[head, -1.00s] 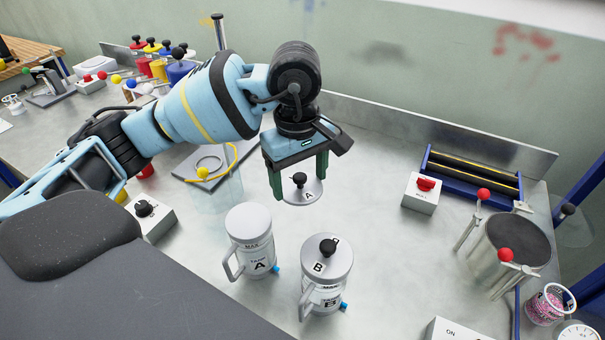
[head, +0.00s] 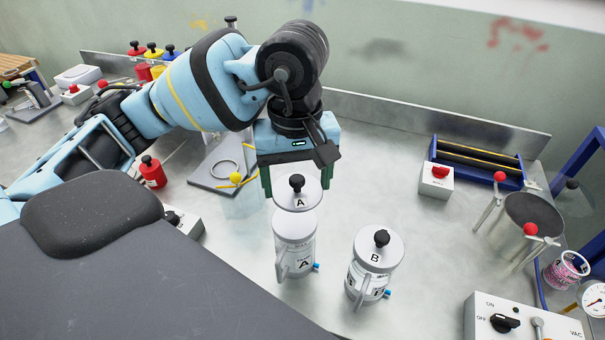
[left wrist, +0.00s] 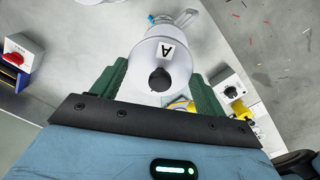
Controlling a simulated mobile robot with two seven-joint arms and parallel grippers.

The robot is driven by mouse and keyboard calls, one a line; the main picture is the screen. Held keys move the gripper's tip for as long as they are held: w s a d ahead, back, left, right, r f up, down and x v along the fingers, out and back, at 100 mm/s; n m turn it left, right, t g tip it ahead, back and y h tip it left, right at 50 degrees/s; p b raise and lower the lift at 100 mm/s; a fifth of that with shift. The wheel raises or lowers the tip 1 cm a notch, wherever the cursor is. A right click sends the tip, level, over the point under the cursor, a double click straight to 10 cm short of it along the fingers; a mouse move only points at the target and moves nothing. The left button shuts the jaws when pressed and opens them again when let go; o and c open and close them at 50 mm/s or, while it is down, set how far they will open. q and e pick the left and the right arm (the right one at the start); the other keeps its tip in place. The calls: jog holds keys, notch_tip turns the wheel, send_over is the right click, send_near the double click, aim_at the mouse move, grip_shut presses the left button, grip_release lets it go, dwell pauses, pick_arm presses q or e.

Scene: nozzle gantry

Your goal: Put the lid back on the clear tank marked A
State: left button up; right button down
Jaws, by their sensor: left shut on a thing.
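The lid marked A (head: 311,192) is a pale grey disc with a black knob. My left gripper (head: 297,181) is shut on it, with one green finger on each side. Clear tank A (head: 294,250), with a handle and a blue spout, stands upright on the bench. In the head view the lid appears just behind and above its top; I cannot tell the exact gap. In the left wrist view the lid (left wrist: 148,58) sits between the fingers (left wrist: 158,90) and covers most of the tank, whose handle (left wrist: 188,17) shows beyond. My right gripper is not in view.
Tank B (head: 370,284), with its own lid (head: 377,257) on, stands close to the right of tank A. A white switch box (head: 436,182) and a blue-framed roller unit (head: 480,160) stand farther right. A control box (head: 520,325) is at front right. The bench between is clear.

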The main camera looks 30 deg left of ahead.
aim_at(294, 196)
pick_arm(q)
jog(key=shift+s+a+r, duration=0.15)
jog(key=shift+s, duration=0.3)
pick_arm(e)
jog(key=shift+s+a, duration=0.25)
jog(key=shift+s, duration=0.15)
pick_arm(q)
jog(key=shift+w+f, duration=0.1)
jog(key=shift+f, duration=0.1)
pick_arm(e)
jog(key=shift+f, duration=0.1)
pick_arm(q)
jog(key=shift+f+b, duration=0.65)
jog(key=shift+f, duration=1.2)
jog(key=shift+f+b, duration=0.65)
jog(key=shift+f, duration=0.5)
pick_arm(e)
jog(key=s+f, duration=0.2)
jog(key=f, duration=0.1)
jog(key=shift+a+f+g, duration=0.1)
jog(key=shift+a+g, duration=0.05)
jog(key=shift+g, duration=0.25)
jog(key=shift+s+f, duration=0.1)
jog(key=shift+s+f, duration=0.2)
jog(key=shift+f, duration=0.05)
